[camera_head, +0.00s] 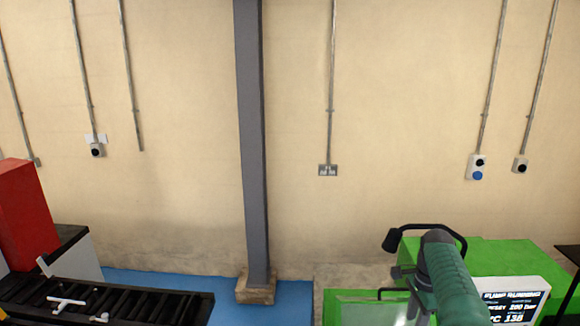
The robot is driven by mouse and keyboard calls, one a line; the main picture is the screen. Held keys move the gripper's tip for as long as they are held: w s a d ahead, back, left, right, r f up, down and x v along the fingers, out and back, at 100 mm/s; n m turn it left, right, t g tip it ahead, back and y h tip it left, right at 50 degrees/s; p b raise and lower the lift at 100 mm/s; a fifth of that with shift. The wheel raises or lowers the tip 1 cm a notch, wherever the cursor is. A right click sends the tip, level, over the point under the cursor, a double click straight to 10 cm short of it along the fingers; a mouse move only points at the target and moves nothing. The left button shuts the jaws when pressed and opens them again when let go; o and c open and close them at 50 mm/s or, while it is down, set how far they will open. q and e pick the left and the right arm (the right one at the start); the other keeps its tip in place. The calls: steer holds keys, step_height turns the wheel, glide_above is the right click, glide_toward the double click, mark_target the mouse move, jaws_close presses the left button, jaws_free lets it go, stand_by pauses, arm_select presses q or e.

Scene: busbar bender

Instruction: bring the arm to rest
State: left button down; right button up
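A teal, ribbed arm section (452,285), which looks like part of my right arm, rises from the bottom edge at the lower right. It ends in a dark rounded cap in front of the green machine. A curved black bar with a dark block at its left end (391,240) shows around this cap. I cannot tell whether this bar belongs to the arm or to the machine. No gripper fingertips can be made out, and no held object is visible. My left arm and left gripper are not in view.
A grey pillar (252,140) stands against the beige wall. A black roller conveyor (120,297) and a red block (25,210) are at the lower left. Blue floor (215,285) shows between.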

steer(key=s+a+f+n+b, duration=0.4)
steer(key=s+f+b, duration=0.3)
steer(key=s+f, duration=0.3)
steer(key=s+a+f+n+t+b, duration=0.1)
steer(key=s+a+f+n+b, duration=0.4)
steer(key=s+f, duration=0.5)
steer(key=s+a+f+n+t+b, duration=0.1)
steer(key=s+a+f+n+b, duration=0.3)
steer(key=s+f+n+b, duration=0.4)
step_height(320, 180, down, 2)
steer(key=s+b, duration=0.2)
steer(key=b, duration=0.1)
steer(key=shift+a+f, duration=0.25)
steer(key=shift+a, duration=0.05)
steer(key=shift+f, duration=0.1)
